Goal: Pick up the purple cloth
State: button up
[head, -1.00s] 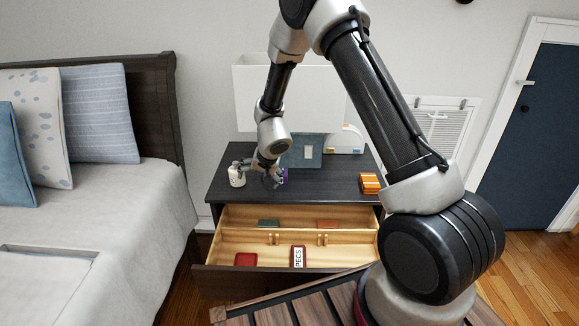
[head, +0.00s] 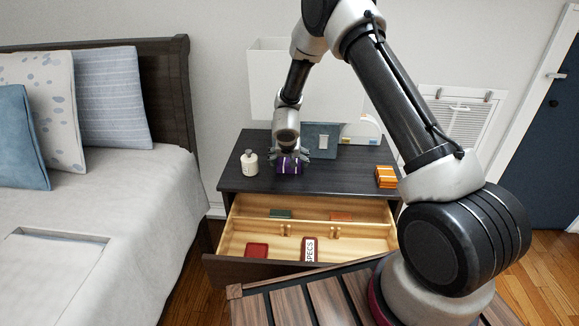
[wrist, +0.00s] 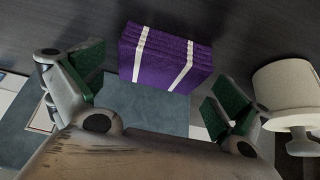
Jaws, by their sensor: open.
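The purple cloth (head: 289,167) is a folded block with white stripes, lying on the dark nightstand top (head: 345,179). In the wrist view the cloth (wrist: 168,60) lies ahead of the fingers, toward the top of the picture. My gripper (head: 288,158) is over the cloth in the head view, pointing down, and partly hides it. In the wrist view its green-padded fingers (wrist: 160,85) are spread wide, with the cloth roughly between and beyond them. Nothing is held. I cannot tell the exact height of the fingers above the cloth.
An orange striped block (head: 386,177) lies right. A blue-grey box (head: 320,140) and a lamp shade (head: 268,80) stand behind. The open drawer (head: 245,272) below holds several small items.

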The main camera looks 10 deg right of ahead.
jog(key=shift+x, duration=1.05)
jog(key=shift+c, duration=0.4)
jog(key=c, duration=0.8)
